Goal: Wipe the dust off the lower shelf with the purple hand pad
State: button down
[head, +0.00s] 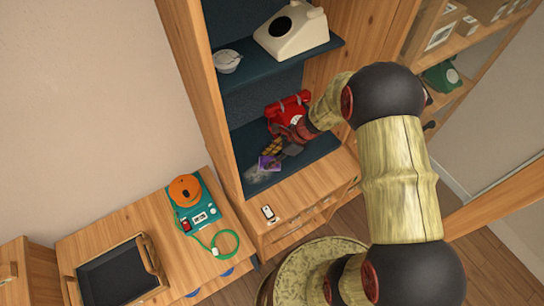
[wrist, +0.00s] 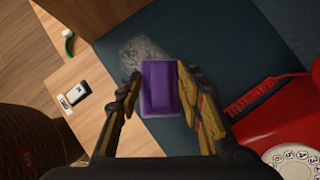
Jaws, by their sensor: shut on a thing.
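The purple hand pad (wrist: 160,88) is between the fingers of my gripper (wrist: 160,95), which is shut on it. In the head view the pad (head: 268,163) is at the front left of the lower shelf (head: 312,158), with my gripper (head: 271,152) reaching in from the right. A grey dust patch (wrist: 143,52) lies on the dark shelf just beyond the pad in the wrist view. It also shows at the shelf's left front corner in the head view (head: 258,179). I cannot tell whether the pad touches the shelf.
A red dial phone (head: 288,110) stands on the lower shelf behind my gripper; its cord (wrist: 250,96) lies close to the right finger. The upper shelf holds a cream phone (head: 291,32) and a white bowl (head: 227,61). A small white device (head: 268,213) lies on the ledge below.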

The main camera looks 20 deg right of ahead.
jog(key=shift+s+a+r, duration=0.1)
jog(key=shift+s+a, duration=0.35)
jog(key=shift+a, duration=1.1)
jog(key=shift+s+a+r, duration=0.1)
jog(key=shift+s+a, duration=0.35)
jog(key=shift+a, duration=1.15)
jog(key=shift+s+a+r, duration=0.1)
jog(key=shift+s+a, duration=0.35)
jog(key=shift+a, duration=1.1)
jog(key=shift+w+d+r, duration=0.1)
jog(key=shift+w, duration=0.2)
jog(key=shift+w+d+r+p, duration=0.1)
jog(key=shift+w+d+p, duration=0.3)
jog(key=shift+d, duration=1.3)
jog(key=shift+w+d+r+p, duration=0.15)
jog(key=shift+w+d, duration=0.4)
jog(key=shift+d, duration=1.2)
jog(key=shift+w+d+r+p, duration=0.1)
jog(key=shift+w+d+p, duration=0.3)
jog(key=shift+d, duration=1.3)
jog(key=shift+s+a+r+b, duration=0.1)
jog(key=shift+s+a, duration=0.4)
jog(key=shift+a, duration=1.25)
jog(key=shift+s+a+r+b, duration=0.15)
jog(key=shift+s+a, duration=0.3)
jog(key=shift+a, duration=1.3)
jog(key=shift+s+a+r+b, duration=0.1)
jog(key=shift+s+a, duration=0.4)
jog(key=shift+a, duration=1.25)
